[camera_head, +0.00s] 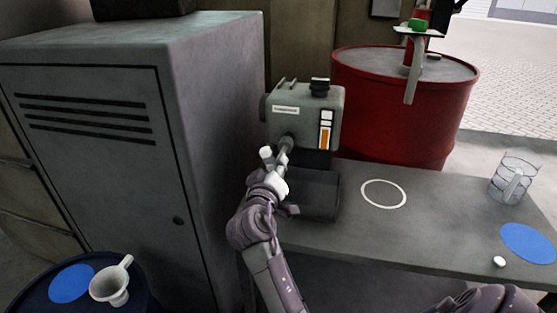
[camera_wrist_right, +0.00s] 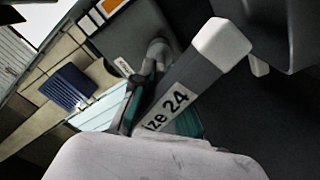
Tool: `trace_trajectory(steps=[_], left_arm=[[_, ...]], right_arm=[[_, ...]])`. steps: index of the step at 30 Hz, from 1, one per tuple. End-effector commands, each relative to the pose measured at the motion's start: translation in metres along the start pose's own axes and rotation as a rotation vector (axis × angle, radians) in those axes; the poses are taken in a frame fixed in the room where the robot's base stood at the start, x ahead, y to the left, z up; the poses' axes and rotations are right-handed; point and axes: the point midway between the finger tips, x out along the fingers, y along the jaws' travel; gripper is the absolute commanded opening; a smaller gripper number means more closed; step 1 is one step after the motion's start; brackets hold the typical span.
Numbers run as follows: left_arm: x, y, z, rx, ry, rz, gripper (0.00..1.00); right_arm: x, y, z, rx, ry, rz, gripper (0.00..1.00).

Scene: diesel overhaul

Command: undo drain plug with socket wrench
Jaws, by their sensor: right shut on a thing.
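The grey engine unit (camera_head: 304,112) stands on the bench, with a label, an orange-and-white gauge and a black cap. My right gripper (camera_head: 272,172) is at its front face, shut on the socket wrench (camera_head: 285,152). In the right wrist view the wrench shows as a grey bar (camera_wrist_right: 205,68) with a white end and a label partly reading "ize 24". The wrench's far end is at the unit's lower front. I cannot tell whether its socket sits on the drain plug. The plug itself is hidden. My left gripper is out of view.
A dark open tray (camera_head: 318,200) is under the unit. The bench (camera_head: 420,225) has a white ring (camera_head: 384,194), a glass jug (camera_head: 514,180), a blue disc (camera_head: 527,243) and a small white piece (camera_head: 499,262). A tall grey cabinet (camera_head: 110,190) stands close left; a white funnel (camera_head: 110,287) rests on a drum.

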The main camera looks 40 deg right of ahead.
Motion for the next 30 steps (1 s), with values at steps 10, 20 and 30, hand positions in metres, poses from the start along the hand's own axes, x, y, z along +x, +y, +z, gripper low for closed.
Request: trace_trajectory(steps=[10, 20, 30], left_arm=[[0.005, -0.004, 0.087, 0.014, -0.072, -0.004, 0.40], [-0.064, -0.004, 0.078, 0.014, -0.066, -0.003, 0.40], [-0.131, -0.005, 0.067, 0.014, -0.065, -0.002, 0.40]], right_arm=[[0.001, 0.002, -0.001, -0.162, 0.000, 0.002, 0.00], [0.000, 0.007, -0.008, -0.661, -0.001, 0.001, 0.00], [-0.001, 0.007, -0.009, -1.233, -0.001, 0.001, 0.00]])
